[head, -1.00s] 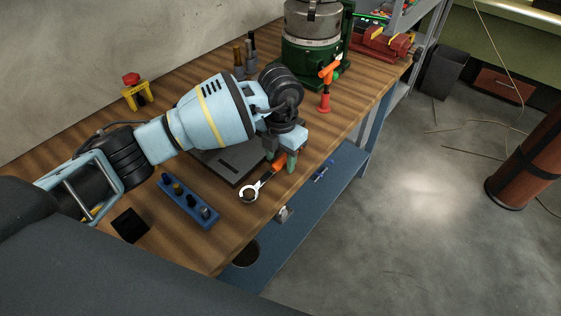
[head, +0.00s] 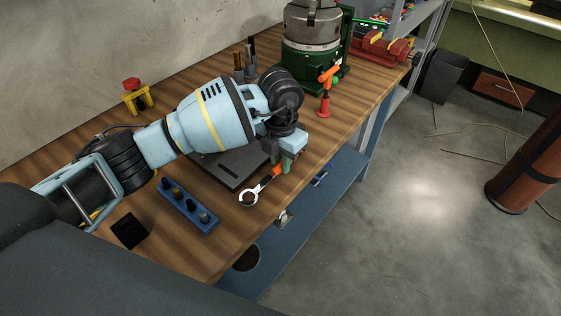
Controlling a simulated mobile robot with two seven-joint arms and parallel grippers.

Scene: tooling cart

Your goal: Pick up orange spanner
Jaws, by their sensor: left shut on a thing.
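The orange spanner (head: 249,197) is at the front edge of the wooden bench. Its silver ring end points to the lower left and its orange handle runs up to the right. My left gripper (head: 281,168) reaches down from above and is shut on the orange handle. The upper part of the handle is hidden by the fingers. I cannot tell whether the spanner still touches the bench. My right gripper is not in view.
A blue holder (head: 188,207) with several dark pegs and a black block (head: 129,229) lie to the left on the bench (head: 190,247). A dark grey plate (head: 232,173) is under my left arm. A red and orange tool (head: 324,100) and a green machine (head: 311,67) stand behind.

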